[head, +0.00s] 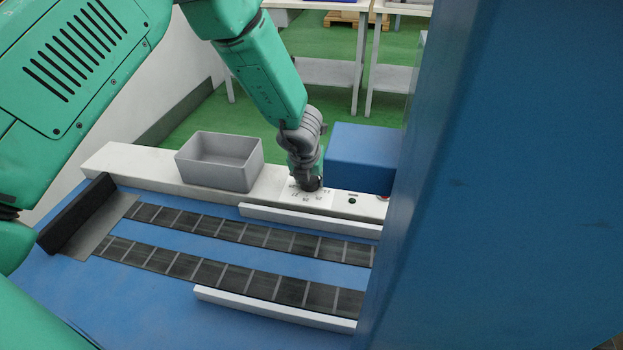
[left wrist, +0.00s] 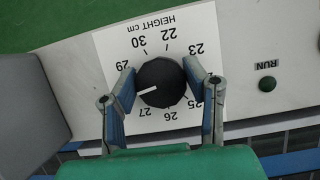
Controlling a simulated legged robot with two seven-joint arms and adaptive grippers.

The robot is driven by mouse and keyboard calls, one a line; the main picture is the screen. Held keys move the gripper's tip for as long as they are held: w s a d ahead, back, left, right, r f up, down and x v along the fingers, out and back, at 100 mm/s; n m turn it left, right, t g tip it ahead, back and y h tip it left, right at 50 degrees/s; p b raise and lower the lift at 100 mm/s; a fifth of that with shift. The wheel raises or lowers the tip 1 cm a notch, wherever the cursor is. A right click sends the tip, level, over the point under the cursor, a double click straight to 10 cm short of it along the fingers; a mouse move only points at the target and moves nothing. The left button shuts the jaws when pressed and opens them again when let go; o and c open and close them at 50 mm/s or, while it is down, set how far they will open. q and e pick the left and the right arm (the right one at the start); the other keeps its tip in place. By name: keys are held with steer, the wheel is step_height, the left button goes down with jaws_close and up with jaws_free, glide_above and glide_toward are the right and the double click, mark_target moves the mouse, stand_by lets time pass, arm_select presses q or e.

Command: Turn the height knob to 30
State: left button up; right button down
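The black round height knob (left wrist: 161,83) sits on a white dial plate (left wrist: 207,27) marked HEIGHT CM, with numbers around it. The knob's white pointer line aims left and slightly down in the left wrist view, between 27 and 29. The mark there is hidden by a finger. The 30 (left wrist: 139,43) shows at the upper left of the knob. My left gripper (left wrist: 159,68) has one finger on each side of the knob, very close to it. I cannot tell whether both fingers press on it. In the head view my left gripper (head: 308,183) is over the dial plate (head: 300,199). My right gripper is not in view.
A grey open bin (head: 219,161) and a blue box (head: 362,158) stand on either side of the dial. A dark green RUN button (left wrist: 267,84) is right of it. Conveyor strips (head: 240,232) run in front. A large blue post (head: 500,180) blocks the right side.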

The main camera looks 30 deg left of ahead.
arm_select(q)
steer(key=shift+a, duration=0.1)
steer(key=shift+r+m+h+p, duration=0.1)
steer(key=shift+m+h+p, duration=0.3)
steer(key=shift+m+p, duration=0.5)
steer(key=m+h+p, duration=0.1)
steer(key=m+p, duration=0.2)
steer(key=p, duration=0.3)
steer(key=m+h+p, duration=0.1)
steer(key=m+p, duration=0.2)
steer(key=p, duration=0.4)
steer(key=shift+r+m+g+h, duration=0.1)
steer(key=shift+m+g+h, duration=0.2)
steer(key=shift+m+p, duration=0.5)
steer(key=shift+p, duration=0.05)
steer(key=shift+f+m, duration=0.2)
steer(key=shift+m, duration=0.2)
steer(key=m, duration=0.1)
steer(key=m+g+h+b, duration=0.1)
steer(key=shift+f+m+b, duration=0.2)
steer(key=shift+m+b, duration=0.1)
steer(key=shift+m+g+h+b, duration=0.45)
steer(key=shift+m+b, duration=0.45)
steer(key=shift+m, duration=0.6)
steer(key=shift+r, duration=0.1)
